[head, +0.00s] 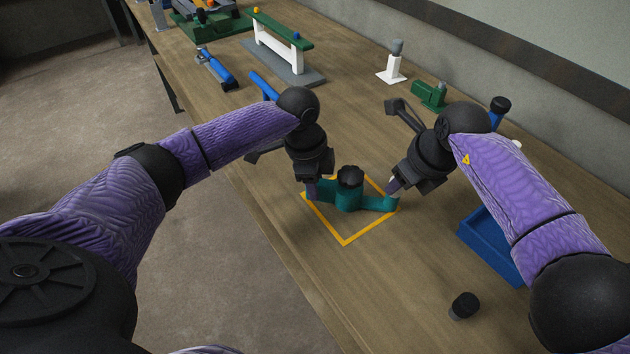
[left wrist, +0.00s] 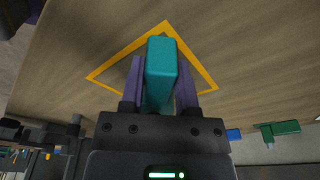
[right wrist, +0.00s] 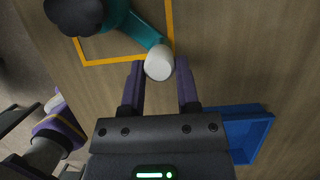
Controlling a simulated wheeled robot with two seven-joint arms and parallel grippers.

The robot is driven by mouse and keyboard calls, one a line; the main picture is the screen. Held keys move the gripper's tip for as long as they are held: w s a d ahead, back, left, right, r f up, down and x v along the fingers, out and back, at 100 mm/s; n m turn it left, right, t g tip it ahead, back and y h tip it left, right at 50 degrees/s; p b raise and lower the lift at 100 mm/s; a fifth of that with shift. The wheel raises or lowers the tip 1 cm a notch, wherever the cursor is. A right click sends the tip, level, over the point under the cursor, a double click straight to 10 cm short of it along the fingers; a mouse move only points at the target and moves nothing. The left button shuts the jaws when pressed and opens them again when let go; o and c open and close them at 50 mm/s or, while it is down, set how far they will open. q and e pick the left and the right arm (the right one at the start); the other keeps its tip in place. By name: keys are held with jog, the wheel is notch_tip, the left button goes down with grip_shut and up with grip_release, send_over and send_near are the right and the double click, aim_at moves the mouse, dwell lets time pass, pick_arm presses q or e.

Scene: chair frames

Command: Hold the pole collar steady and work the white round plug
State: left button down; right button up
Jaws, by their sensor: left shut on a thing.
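The teal pole collar (head: 348,196) with a black knob on top (head: 350,177) stands inside a yellow square outline on the table. My left gripper (head: 312,190) is shut on the collar's left end. In the left wrist view the teal block (left wrist: 161,65) sits between both fingers. The white round plug (right wrist: 159,64) is at the end of the collar's other arm, in the right wrist view. My right gripper (right wrist: 160,75) is open, with its fingertips on either side of the plug and small gaps visible. In the head view my right gripper (head: 393,187) mostly hides the plug.
A blue tray (head: 482,246) stands right of the outline, and a small black cylinder (head: 463,305) lies nearer. A green part (head: 430,95), a white stand (head: 394,68) and a green-topped rack (head: 283,45) stand farther back. The table in front of the outline is clear.

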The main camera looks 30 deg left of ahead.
pick_arm(q)
jog(key=shift+f, duration=0.1)
pick_arm(e)
grip_shut()
jog(key=shift+r, duration=0.25)
jog(key=shift+r, duration=2.6)
pick_arm(q)
jog(key=shift+c, duration=1.4)
grip_release()
pick_arm(e)
jog(key=w+d+r, duration=0.2)
jog(key=d+r, duration=0.3)
jog(key=r, duration=0.1)
jog(key=shift+w+d, duration=0.2)
jog(key=shift+d, duration=0.05)
